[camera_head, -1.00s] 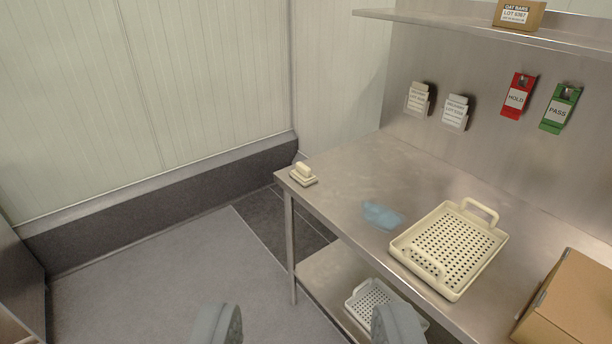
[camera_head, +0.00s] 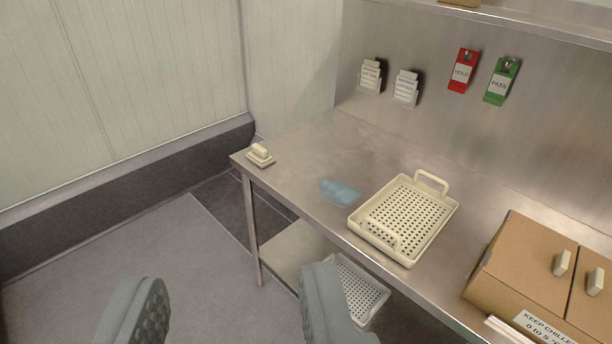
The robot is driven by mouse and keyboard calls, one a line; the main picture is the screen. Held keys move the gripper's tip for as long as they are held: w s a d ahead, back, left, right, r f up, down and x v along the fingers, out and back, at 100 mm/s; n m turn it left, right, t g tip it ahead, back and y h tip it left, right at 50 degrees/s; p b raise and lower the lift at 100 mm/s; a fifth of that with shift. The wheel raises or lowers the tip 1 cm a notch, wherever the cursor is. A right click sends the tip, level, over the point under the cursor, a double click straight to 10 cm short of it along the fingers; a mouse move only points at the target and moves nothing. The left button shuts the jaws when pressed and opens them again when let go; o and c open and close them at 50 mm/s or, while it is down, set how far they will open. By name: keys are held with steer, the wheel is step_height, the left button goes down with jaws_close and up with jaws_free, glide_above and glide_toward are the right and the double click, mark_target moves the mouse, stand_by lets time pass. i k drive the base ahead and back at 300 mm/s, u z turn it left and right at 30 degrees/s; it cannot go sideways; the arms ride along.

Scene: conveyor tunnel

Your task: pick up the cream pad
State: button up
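The cream pad (camera_head: 260,156) is a small block with a raised grip on top. It lies near the left front corner of the steel table (camera_head: 300,150). My gripper (camera_head: 232,308) is at the bottom of the view, with its two grey fingers wide apart and nothing between them. It is in front of the table, nearer to me than the pad and apart from it.
A cardboard box (camera_head: 492,268) stands at the right. Another tray (camera_head: 352,290) sits on the lower shelf. Red (camera_head: 462,72) and green (camera_head: 502,82) tags hang on the back wall. Floor left of the table is clear.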

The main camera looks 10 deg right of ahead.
mark_target(259, 156)
steer(key=i, duration=2.4)
steer(key=z, duration=0.5)
